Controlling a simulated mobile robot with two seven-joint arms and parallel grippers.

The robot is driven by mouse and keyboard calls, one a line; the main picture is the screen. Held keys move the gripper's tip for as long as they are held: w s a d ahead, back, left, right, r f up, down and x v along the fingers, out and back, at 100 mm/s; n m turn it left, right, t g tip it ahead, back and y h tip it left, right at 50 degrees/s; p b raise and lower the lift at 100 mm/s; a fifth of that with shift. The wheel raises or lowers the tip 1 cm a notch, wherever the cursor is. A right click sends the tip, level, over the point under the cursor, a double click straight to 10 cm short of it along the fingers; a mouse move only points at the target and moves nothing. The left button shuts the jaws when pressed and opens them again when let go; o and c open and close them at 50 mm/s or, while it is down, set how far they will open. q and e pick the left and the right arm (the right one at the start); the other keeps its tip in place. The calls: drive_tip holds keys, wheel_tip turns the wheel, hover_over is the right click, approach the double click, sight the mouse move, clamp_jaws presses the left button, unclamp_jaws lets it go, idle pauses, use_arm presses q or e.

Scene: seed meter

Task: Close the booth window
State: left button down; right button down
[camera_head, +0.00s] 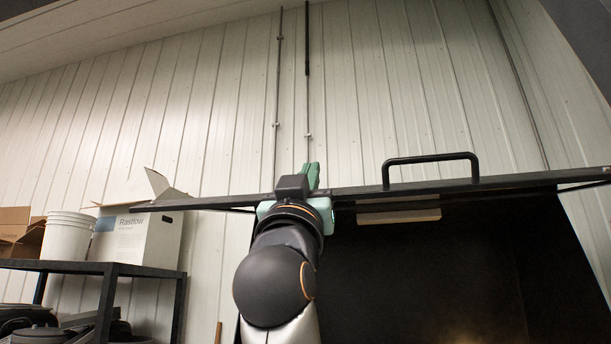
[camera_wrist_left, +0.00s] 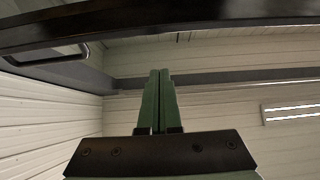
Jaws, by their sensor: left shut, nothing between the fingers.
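The booth window shows in the head view as a dark frame (camera_head: 510,183) seen nearly edge-on, running across the picture above the dark booth interior (camera_head: 430,270). A black bar handle (camera_head: 431,157) stands up from it, right of my left gripper. My left gripper (camera_head: 313,176) is at the frame, left of the handle, its green fingers pointing up. The fingers also show in the left wrist view (camera_wrist_left: 160,75), shut together and empty. There a dark frame bar crosses above them, with the handle (camera_wrist_left: 45,60) to the left. I cannot tell whether the gripper touches the frame. My right gripper is out of view.
A dark shelf (camera_head: 95,267) at the left holds a white bucket (camera_head: 68,236) and a white box (camera_head: 140,240). A pale ribbed wall (camera_head: 200,130) stands behind. A light panel (camera_head: 398,215) shows under the frame. The space above the frame looks clear.

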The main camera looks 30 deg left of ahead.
use_arm(q)
drive_tip(key=shift+w+a+f+p, duration=0.1)
drive_tip(key=shift+w+a+f, duration=0.15)
drive_tip(key=shift+w, duration=0.35)
drive_tip(key=shift+w+a+f+p, duration=0.15)
drive_tip(key=shift+w+f, duration=0.1)
drive_tip(key=shift+w, duration=0.35)
drive_tip(key=shift+w+a+f+p, duration=0.1)
drive_tip(key=shift+w+a+f, duration=0.15)
drive_tip(key=shift+w, duration=0.35)
drive_tip(key=shift+f, duration=0.1)
